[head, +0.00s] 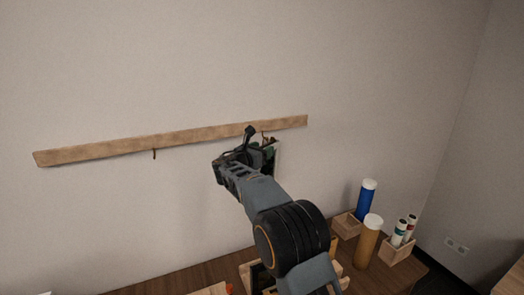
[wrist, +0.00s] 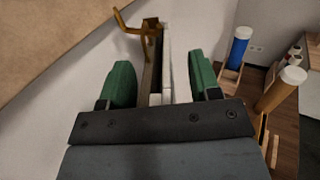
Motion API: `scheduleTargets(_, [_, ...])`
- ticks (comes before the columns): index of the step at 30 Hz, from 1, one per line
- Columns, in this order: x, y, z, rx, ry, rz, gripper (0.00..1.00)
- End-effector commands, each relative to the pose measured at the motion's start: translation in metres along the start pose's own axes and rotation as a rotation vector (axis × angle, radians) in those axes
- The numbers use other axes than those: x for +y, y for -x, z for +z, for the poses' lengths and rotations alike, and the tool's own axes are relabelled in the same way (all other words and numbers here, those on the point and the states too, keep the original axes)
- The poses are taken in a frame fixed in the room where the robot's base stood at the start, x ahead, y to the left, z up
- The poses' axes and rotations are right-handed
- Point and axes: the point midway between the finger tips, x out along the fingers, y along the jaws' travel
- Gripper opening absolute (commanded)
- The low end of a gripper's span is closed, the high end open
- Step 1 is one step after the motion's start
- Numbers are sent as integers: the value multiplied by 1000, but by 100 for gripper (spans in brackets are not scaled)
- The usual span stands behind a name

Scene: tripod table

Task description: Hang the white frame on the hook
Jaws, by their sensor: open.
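The white frame (wrist: 167,62) is upright and seen nearly edge-on in the wrist view. In the head view only a pale strip of it (head: 277,153) shows beside my gripper (head: 260,150), which hides the rest. A brass hook (wrist: 128,26) is at the frame's top edge; I cannot tell whether the frame's hanger is seated on it. In the wrist view my gripper (wrist: 162,78) is open, its green fingers apart on both sides of the frame, with visible gaps. The frame stays up near the rail between the open fingers.
A wooden rail (head: 110,149) runs along the wall, with another hook (head: 154,154) further left, empty. Below, the table (head: 180,280) holds a blue bottle (head: 366,200), a tan bottle (head: 367,240) and wooden boxes (head: 396,250) at the right. The wall left of my arm is clear.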

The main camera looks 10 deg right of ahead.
Motion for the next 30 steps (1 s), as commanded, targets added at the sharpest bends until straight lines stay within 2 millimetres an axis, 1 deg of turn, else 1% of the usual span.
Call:
scheduleTargets(5, [1,7,-2,1,1,2,57])
scheduleTargets(8, [1,22,-2,-1,-1,4,57])
scheduleTargets(15, [1,72,-3,-1,-1,5,57])
scheduleTargets(21, [1,108,-2,0,-1,4,57])
scheduleTargets(25, [1,124,-1,-1,-1,3,57])
scheduleTargets(30, [0,135,0,-1,-18,1,57])
